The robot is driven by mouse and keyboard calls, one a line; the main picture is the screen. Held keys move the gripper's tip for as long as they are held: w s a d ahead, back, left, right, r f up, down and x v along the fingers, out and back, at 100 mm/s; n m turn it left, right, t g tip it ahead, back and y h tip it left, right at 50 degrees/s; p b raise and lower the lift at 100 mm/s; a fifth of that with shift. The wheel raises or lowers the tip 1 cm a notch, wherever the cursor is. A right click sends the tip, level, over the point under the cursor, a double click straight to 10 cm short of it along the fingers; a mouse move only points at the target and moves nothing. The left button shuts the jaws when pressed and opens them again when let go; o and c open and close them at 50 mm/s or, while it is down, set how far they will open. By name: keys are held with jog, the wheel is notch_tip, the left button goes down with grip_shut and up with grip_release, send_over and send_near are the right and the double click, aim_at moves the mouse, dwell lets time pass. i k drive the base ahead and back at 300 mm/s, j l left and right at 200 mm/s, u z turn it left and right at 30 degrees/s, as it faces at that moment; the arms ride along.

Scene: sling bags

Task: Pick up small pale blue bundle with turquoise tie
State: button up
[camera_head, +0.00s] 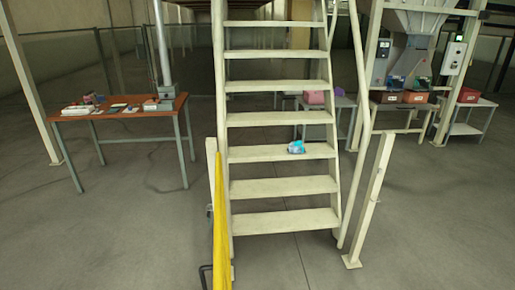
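A small pale blue bundle (296,147) with turquoise and a little purple on it lies on one step of a cream metal staircase. It sits right of the middle of that step, near the right stringer. It is small in the view, so I cannot make out the tie clearly. My gripper is not in view.
The staircase (285,221) stands straight ahead, with cream posts and a yellow panel (221,225) at its lower left. A brown-topped table (117,106) with small items is at left. Tables with red and pink bins (415,97) stand behind at right. Open concrete floor lies between.

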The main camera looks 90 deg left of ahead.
aim_at(295, 147)
jog(key=i+j+u, duration=0.2)
jog(key=j+u, duration=0.25)
jog(key=i+j+u, duration=0.2)
jog(key=u, duration=0.2)
jog(key=i+j+u, duration=0.2)
jog(key=i+u, duration=0.25)
jog(key=i+j+u, duration=0.1)
jog(key=u, duration=0.35)
jog(key=i+u, duration=0.4)
jog(key=i+l+u, duration=0.15)
jog(key=i+u, duration=0.3)
jog(key=i+l+u, duration=0.15)
jog(key=u, duration=0.3)
jog(key=i+j, duration=0.15)
jog(key=i, duration=0.35)
jog(key=i+j+z, duration=0.1)
jog(key=i, duration=0.35)
jog(key=i+j, duration=0.2)
jog(key=i, duration=0.3)
jog(key=i+j+z, duration=0.1)
jog(key=i, duration=0.35)
jog(key=i+j, duration=0.3)
jog(key=i, duration=0.2)
jog(key=z, duration=0.05)
